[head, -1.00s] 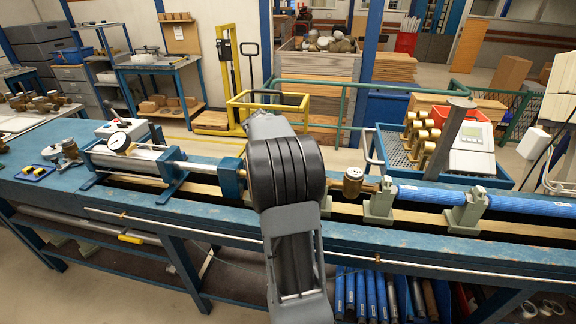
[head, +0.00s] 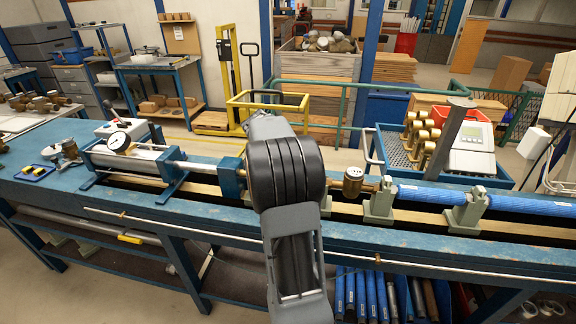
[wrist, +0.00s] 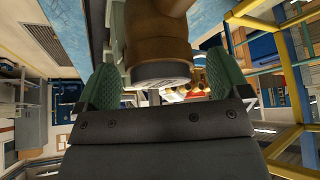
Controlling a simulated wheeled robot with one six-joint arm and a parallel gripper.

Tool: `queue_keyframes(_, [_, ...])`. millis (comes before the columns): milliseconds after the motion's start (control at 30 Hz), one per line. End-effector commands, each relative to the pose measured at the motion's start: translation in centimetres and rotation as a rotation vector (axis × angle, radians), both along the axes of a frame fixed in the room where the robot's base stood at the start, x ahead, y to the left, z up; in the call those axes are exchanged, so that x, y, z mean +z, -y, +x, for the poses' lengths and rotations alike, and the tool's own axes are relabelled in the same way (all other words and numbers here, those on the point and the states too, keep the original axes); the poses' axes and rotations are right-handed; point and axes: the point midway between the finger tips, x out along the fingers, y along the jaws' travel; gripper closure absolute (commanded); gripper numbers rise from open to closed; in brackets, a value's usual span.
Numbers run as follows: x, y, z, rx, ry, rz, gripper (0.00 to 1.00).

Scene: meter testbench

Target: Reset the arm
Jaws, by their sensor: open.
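My arm stands in front of the blue testbench (head: 105,200) in the head view and reaches up to the pipe line. My gripper is hidden behind the arm in the head view. In the wrist view my gripper (wrist: 158,85) is open, with a green finger pad on each side. A brown brass meter (wrist: 158,42) with a grey round end appears between and beyond the fingers. I cannot tell whether the pads touch it. In the head view a brass meter (head: 353,180) sits in the line just right of my arm.
A blue clamp (head: 231,177) and a cylinder with a dial gauge (head: 119,142) stand left of my arm. Blue pipes (head: 425,196) on grey supports run to the right. A blue crate (head: 398,152) with brass meters stands behind. A yellow cart frame (head: 267,103) stands farther back.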

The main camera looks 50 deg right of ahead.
Motion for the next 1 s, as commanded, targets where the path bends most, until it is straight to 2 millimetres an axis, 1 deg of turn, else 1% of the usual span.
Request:
queue_keyframes(267, [1.6, 0.0, 0.0, 0.0, 0.002, -0.002, 0.06])
queue_keyframes(1000, [7.9, 0.0, 0.0, 0.0, 0.002, -0.002, 0.06])
